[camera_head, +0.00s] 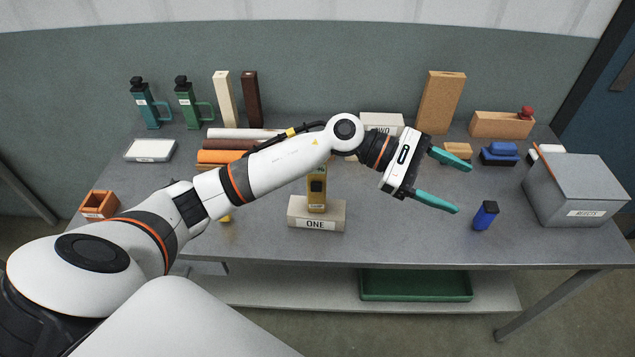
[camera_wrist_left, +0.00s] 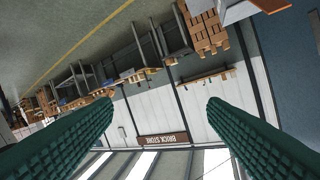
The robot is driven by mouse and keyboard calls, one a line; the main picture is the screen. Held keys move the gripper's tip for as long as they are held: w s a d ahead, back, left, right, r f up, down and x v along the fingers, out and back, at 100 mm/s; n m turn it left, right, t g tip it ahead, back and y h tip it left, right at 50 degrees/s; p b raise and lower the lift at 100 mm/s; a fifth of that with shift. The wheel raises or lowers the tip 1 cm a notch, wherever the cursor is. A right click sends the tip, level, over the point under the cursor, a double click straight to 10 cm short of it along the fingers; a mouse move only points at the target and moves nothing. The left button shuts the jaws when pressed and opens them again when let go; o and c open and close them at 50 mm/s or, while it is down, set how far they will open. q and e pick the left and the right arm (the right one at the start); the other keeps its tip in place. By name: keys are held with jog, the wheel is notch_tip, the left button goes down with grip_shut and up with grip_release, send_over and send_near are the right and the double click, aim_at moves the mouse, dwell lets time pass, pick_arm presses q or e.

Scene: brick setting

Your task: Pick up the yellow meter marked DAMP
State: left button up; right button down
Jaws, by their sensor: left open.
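A yellow meter (camera_head: 317,190) with a dark upper face stands upright at a pale block labelled ONE (camera_head: 330,223), near the front middle of the table. Its own label is too small to read. A small yellow thing (camera_head: 225,218) lies further left, mostly hidden by my left arm. My left gripper (camera_head: 463,189) is open and empty, to the right of the meter and apart from it, with its green fingers pointing right. In the left wrist view its fingers (camera_wrist_left: 160,108) are wide apart with only the room between them. My right gripper is not in view.
A blue device (camera_head: 485,215) stands just right of the gripper, and a grey REJECTS box (camera_head: 578,190) at the right end. An orange tray (camera_head: 99,205) is at left.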

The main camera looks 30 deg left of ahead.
pick_arm(q)
jog(key=w+a+f+m+g+y, duration=0.1)
jog(key=a+f+m+g+y, duration=0.15)
jog(key=a+m+y, duration=0.55)
notch_tip(320, 180, up, 3)
jog(key=m+y, duration=0.2)
jog(key=y, duration=0.6)
send_over(317, 183)
jog(key=w+a, duration=0.2)
jog(key=shift+w+r, duration=0.2)
notch_tip(317, 183, down, 6)
jog(key=shift+f+p, duration=0.1)
jog(key=shift+p, duration=1.05)
jog(key=shift+d+f+p, duration=0.1)
jog(key=shift+f+p, duration=0.35)
notch_tip(317, 183, down, 5)
jog(key=shift+s+d+r+p, duration=0.1)
jog(key=shift+d+r+p, duration=0.1)
jog(key=shift+p, duration=0.8)
